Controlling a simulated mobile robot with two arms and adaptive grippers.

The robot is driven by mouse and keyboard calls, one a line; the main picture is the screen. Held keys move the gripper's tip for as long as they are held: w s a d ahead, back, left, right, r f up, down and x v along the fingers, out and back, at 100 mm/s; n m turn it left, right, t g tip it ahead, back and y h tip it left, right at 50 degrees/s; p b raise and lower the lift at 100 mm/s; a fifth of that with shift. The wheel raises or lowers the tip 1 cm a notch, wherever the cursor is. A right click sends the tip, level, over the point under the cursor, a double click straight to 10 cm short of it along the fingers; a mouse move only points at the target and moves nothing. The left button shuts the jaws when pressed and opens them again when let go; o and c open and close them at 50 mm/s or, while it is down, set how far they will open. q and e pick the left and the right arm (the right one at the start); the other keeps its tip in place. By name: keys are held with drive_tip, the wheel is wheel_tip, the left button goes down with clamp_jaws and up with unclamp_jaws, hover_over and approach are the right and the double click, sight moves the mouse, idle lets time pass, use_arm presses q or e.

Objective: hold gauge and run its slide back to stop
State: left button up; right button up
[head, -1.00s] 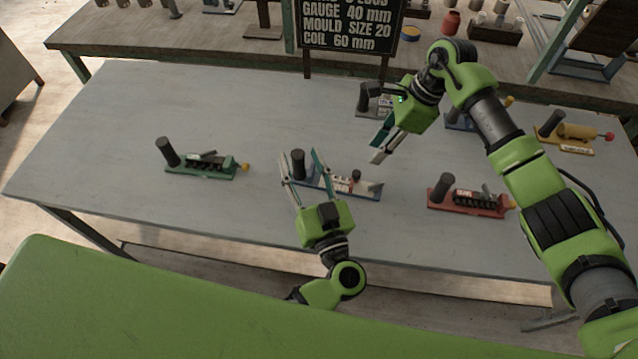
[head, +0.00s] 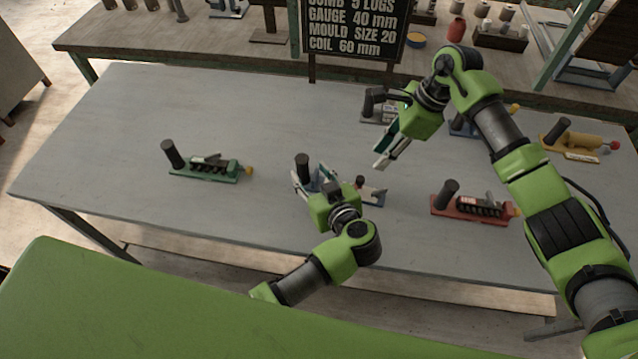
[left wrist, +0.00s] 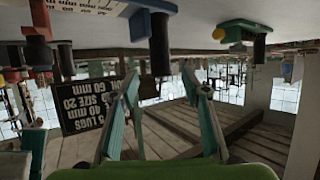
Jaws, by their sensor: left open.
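The gauge, with a blue base (head: 375,201), a white scale and a black upright handle (head: 303,163), stands at the middle of the table. A small dark knob (head: 360,182), seemingly on its slide, shows right of my left gripper. My left gripper (head: 309,177) is open at the handle end. In the left wrist view, which is upside down, the handle (left wrist: 160,45) appears between the spread fingertips (left wrist: 158,74), with no clear contact. The gripper hides the gauge's middle in the head view. My right gripper (head: 381,160) hangs above and right of the gauge, empty; its finger gap is unclear.
A green-based tool (head: 205,168) stands left and a red-based tool (head: 470,207) right. Grey (head: 375,107), blue and yellow-based (head: 578,141) tools stand behind. A black sign (head: 352,30) rises at the back edge.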

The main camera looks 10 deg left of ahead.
use_arm(q)
drive_tip(key=x, duration=0.6)
drive_tip(key=shift+w+a+f, duration=0.1)
drive_tip(key=shift+w+a, duration=0.15)
clamp_jaws()
use_arm(e)
drive_tip(key=shift+o, duration=0.8)
drive_tip(key=n+h, duration=0.4)
drive_tip(key=n, duration=0.3)
approach(360, 178)
drive_tip(key=shift+t, duration=0.4)
drive_tip(key=f, duration=0.9)
drive_tip(key=shift+s, duration=0.4)
